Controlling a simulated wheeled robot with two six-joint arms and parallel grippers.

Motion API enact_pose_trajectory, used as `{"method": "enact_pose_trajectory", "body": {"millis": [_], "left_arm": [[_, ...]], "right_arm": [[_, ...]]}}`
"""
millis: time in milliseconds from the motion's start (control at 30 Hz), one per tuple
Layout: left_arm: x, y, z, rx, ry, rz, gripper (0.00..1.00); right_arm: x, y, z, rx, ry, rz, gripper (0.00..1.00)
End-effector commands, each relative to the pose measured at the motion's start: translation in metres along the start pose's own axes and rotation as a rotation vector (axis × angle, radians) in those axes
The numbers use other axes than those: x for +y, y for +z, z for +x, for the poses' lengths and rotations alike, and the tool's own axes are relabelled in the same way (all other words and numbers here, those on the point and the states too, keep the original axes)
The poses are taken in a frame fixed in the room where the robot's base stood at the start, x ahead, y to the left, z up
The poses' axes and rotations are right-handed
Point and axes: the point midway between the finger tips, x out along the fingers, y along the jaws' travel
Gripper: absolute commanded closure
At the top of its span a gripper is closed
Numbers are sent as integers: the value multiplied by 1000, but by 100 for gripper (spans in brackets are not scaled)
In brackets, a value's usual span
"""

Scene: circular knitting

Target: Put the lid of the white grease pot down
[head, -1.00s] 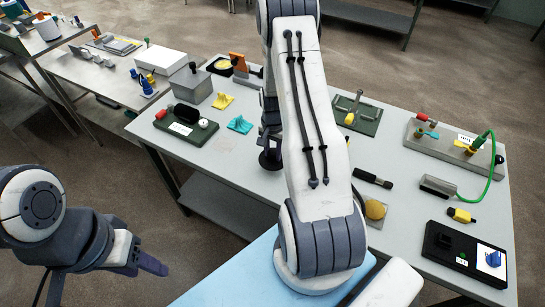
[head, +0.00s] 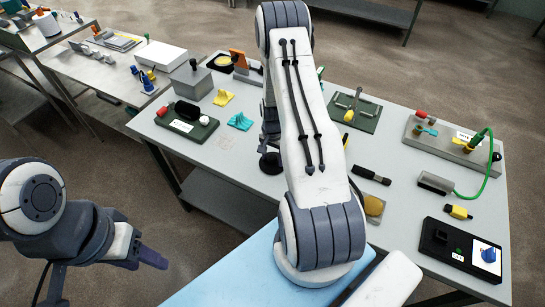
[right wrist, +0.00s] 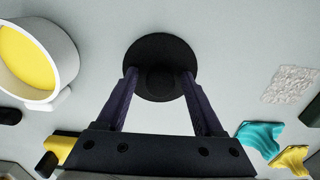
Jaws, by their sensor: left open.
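The lid, a black disc with a round knob, (right wrist: 160,48) lies below my right gripper (right wrist: 159,78) in the right wrist view. The fingers stand on both sides of the knob with gaps, so the gripper looks open. The lid also shows as a dark disc (head: 271,163) at the table in the head view; any small height above the top is hard to tell. The white grease pot (right wrist: 65,45), uncovered with yellow grease inside, stands at upper left in the wrist view; I cannot make it out in the head view. My left gripper (head: 150,258) is open and empty, off the table's left side.
A green tray (head: 187,125) and a grey box (head: 191,82) stand further left. A pale textured patch (right wrist: 292,85) lies near the lid. Bare tabletop surrounds the lid.

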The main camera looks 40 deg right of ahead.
Motion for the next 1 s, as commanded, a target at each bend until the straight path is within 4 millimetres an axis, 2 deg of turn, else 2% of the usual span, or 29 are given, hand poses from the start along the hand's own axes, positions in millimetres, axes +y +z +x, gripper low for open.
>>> {"method": "enact_pose_trajectory", "body": {"millis": [267, 367, 800, 1000], "left_arm": [[0, 0, -4, 0, 0, 0, 50], [0, 0, 4, 0, 0, 0, 50], [-2, 2, 31, 0, 0, -5, 50], [-3, 2, 36, 0, 0, -6, 50]], "right_arm": [[0, 0, -6, 1, -1, 0, 31], [-1, -1, -14, 3, -2, 0, 31], [-1, -1, -95, 5, -4, 0, 31], [0, 0, -118, 2, -1, 0, 31]]}}
